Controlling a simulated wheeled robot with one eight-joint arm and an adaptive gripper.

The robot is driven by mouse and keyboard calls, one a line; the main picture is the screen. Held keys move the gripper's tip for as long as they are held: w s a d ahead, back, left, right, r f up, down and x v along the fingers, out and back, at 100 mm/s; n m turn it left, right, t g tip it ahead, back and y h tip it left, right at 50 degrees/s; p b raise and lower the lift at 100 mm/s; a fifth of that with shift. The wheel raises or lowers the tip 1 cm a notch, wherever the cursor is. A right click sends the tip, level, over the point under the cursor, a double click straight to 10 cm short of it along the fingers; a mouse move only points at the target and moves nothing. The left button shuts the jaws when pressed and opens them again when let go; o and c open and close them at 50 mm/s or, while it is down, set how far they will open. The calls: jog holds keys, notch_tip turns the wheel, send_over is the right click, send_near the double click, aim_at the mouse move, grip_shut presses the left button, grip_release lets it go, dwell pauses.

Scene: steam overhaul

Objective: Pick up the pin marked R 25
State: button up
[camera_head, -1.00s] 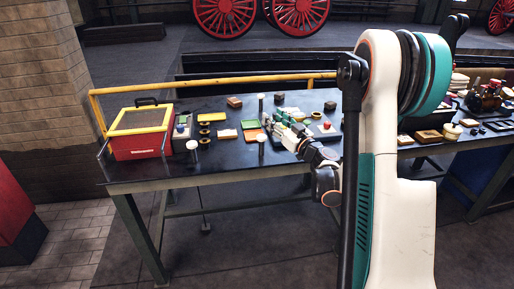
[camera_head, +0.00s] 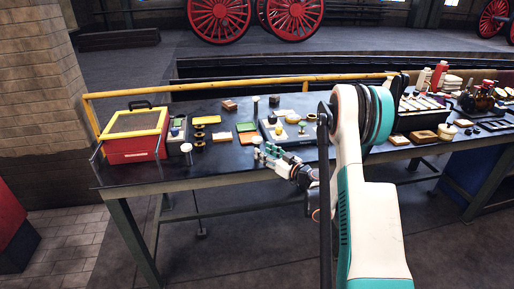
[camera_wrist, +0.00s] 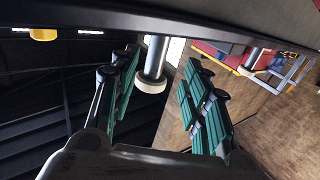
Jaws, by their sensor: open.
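Several upright pins with pale round heads stand on the dark workbench (camera_head: 226,158). One front pin (camera_head: 257,141) is beside my gripper (camera_head: 266,158), and another front pin (camera_head: 186,149) is further left by the red case. A third, darker-stemmed pin (camera_head: 256,101) is at the back. In the wrist view, which looks upside down, my gripper (camera_wrist: 160,100) is open with its green-padded fingers apart. A pale-headed pin (camera_wrist: 151,84) appears between them, apparently untouched. Another pin (camera_wrist: 247,68) shows beyond the right finger. No R 25 marking is readable on any pin.
A red case with yellow rim (camera_head: 136,134) stands at the bench's left. Yellow rings (camera_head: 205,120), small coloured trays (camera_head: 247,127) and a grey board (camera_head: 286,130) with small parts lie mid-bench. A yellow rail (camera_head: 230,86) runs along the back. The front left strip is fairly clear.

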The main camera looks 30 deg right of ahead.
aim_at(257, 146)
jog(key=shift+d+b+x, duration=0.15)
jog(key=shift+b+x, duration=0.45)
jog(key=shift+x, duration=0.85)
jog(key=shift+d+b+x, duration=0.15)
jog(key=shift+b+x, duration=0.4)
jog(key=shift+x, duration=0.9)
grip_shut()
